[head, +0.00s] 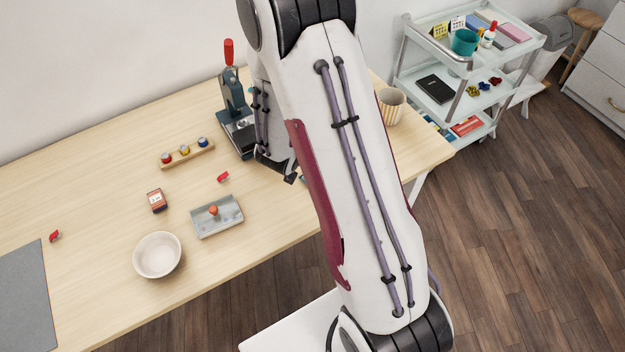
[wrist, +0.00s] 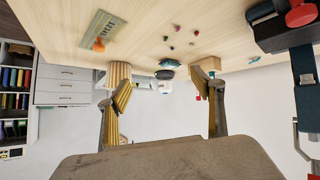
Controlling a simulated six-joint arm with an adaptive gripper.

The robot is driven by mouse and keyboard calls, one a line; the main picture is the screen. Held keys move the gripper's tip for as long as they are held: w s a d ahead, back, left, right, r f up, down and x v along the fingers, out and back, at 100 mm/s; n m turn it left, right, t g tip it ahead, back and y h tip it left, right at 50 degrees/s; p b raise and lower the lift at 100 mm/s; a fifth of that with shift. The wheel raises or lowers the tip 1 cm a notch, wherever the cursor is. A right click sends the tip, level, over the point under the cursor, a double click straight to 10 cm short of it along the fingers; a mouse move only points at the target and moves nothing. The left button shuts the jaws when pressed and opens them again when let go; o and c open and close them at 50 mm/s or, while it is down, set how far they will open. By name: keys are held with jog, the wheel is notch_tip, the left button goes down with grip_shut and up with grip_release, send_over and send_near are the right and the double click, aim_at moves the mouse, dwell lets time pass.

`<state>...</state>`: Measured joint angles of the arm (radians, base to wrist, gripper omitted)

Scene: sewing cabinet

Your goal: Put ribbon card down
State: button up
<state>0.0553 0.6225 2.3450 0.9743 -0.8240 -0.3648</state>
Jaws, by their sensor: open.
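My gripper (wrist: 164,88) is open, with its two fingers wide apart in the wrist view. No object is clearly held between them. A flat teal piece (wrist: 183,73) shows at the table edge between the fingers; it may be the ribbon card, but I cannot tell for sure. In the head view my arm covers most of this spot. Only a dark part of my gripper (head: 290,178) shows there, low over the table beside the press.
The press (head: 237,115) stands close beside my gripper. A striped cup (head: 391,104) stands behind my arm. A grey tray (head: 217,228), white bowl (head: 158,267), small dark red box (head: 157,200) and spool rack (head: 186,155) are to the left.

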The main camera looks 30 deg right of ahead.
jog(key=s+a+f+m+g, duration=0.1)
jog(key=s+a+m, duration=0.1)
jog(key=s+a, duration=0.1)
jog(key=s+a+m+g, duration=0.2)
jog(key=s+a+m, duration=0.1)
jog(key=a, duration=0.2)
jog(key=s+a+f+m+g, duration=0.1)
jog(key=s+a+m, duration=0.1)
jog(key=a, duration=0.2)
jog(key=shift+s+a+f+g, duration=0.3)
jog(key=shift+s+a+g, duration=0.05)
jog(key=shift+s+g, duration=0.05)
jog(key=shift+x, duration=1.3)
jog(key=shift+d, duration=0.15)
jog(key=shift+w+x, duration=0.2)
jog(key=shift+x, duration=1.05)
jog(key=shift+w+x, duration=0.15)
jog(key=shift+x, duration=1.15)
jog(key=shift+r, duration=0.15)
jog(key=c, duration=1)
